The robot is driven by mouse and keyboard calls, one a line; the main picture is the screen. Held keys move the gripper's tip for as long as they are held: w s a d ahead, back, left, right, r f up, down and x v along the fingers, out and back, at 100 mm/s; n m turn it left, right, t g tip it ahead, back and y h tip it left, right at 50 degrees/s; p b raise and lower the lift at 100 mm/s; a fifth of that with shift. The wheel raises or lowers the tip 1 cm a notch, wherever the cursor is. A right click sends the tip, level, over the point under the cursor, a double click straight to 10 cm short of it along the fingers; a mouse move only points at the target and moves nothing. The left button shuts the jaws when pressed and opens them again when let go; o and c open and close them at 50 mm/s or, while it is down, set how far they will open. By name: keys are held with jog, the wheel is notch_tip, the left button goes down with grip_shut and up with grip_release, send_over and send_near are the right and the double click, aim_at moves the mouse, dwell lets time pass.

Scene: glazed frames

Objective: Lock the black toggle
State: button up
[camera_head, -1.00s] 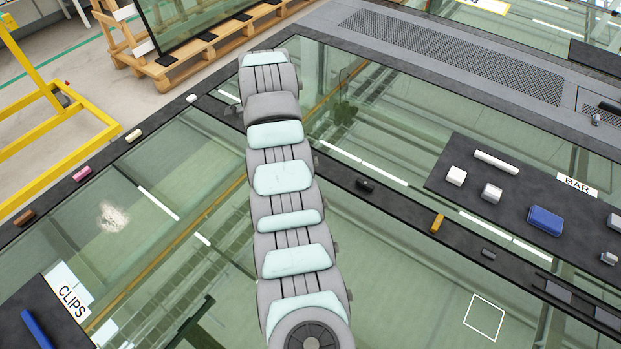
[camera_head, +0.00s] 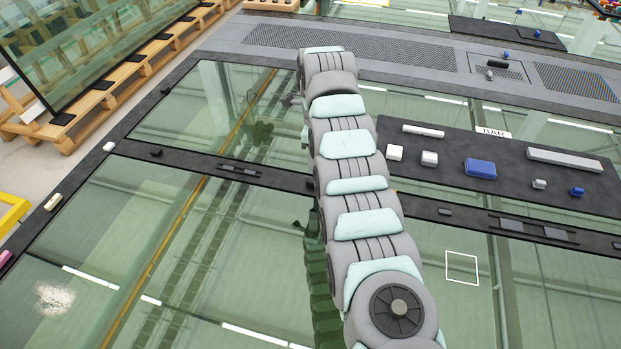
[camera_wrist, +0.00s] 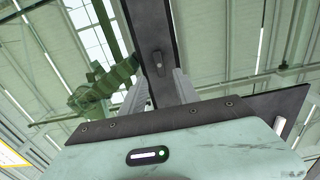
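In the wrist view a small dark toggle-like piece (camera_wrist: 157,62) stands on a dark bar, beyond my gripper. My gripper (camera_wrist: 160,88) shows two grey fingers, spread apart, with the bar visible between them. The fingers do not touch the piece, and nothing is seen between them. I cannot tell whether the piece is locked. In the head view my arm covers the middle and hides the gripper. A small black piece (camera_head: 155,152) sits on the dark frame bar left of my arm. I cannot tell whether it is the same piece.
A dark panel marked BAR (camera_head: 455,178) lies right of my arm, with white blocks, a blue block (camera_head: 480,168) and a long grey bar (camera_head: 565,160). A white square outline (camera_head: 462,267) marks the glass. Glass panes lie on both sides. A pallet (camera_head: 60,130) stands at left.

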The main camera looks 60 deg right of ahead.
notch_tip(320, 180, down, 8)
jog(key=shift+r, duration=0.1)
dwell(0.4)
grip_shut()
dwell(0.4)
